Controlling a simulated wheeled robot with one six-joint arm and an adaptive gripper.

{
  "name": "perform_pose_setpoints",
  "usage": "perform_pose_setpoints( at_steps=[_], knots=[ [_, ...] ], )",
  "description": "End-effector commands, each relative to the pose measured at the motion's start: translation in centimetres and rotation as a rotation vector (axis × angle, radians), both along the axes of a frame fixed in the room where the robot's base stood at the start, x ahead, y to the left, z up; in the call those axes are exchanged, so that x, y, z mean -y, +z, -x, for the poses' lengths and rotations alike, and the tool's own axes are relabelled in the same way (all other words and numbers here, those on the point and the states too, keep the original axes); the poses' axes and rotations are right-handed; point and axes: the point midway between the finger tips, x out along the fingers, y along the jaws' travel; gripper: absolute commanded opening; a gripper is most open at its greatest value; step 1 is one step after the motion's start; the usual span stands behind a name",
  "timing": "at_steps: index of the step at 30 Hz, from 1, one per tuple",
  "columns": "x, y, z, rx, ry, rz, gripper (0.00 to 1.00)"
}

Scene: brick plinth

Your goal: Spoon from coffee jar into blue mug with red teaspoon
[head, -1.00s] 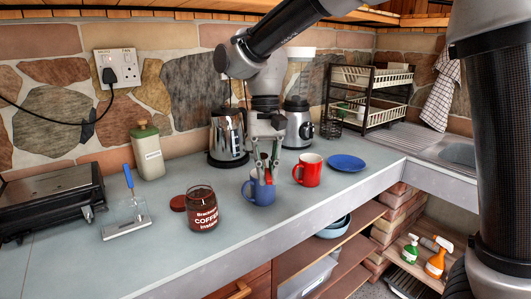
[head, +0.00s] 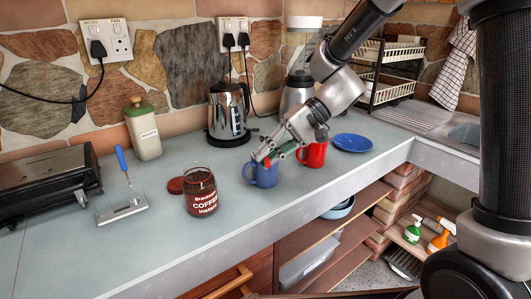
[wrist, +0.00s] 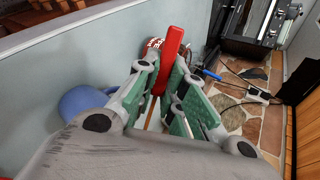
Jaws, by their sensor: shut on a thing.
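My gripper (head: 268,155) is shut on the red teaspoon (wrist: 170,55), whose red handle stands out between the green finger pads in the wrist view. The arm is tilted, with the fingers pointing down and left over the blue mug (head: 263,176). The spoon's bowl is hidden, so I cannot tell whether it holds coffee. The blue mug also shows beside the fingers in the wrist view (wrist: 80,101).
A red mug (head: 313,157) stands close to the right of the gripper, with a blue plate (head: 352,143) beyond. A kettle (head: 228,112) and blender (head: 297,92) stand behind. A blue-handled tool (head: 123,165) is left of the jar. The counter's front edge runs near the mugs.

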Motion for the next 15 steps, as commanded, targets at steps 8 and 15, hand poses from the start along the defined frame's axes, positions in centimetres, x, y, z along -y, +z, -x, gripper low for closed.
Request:
perform_pose_setpoints(
  at_steps=[8,15],
  knots=[
    [0.82,-0.41,-0.12,-0.086,-0.057,-0.494,0.0],
    [1.03,-0.32,-0.08,-0.117,-0.083,-0.742,0.0]
  ],
)
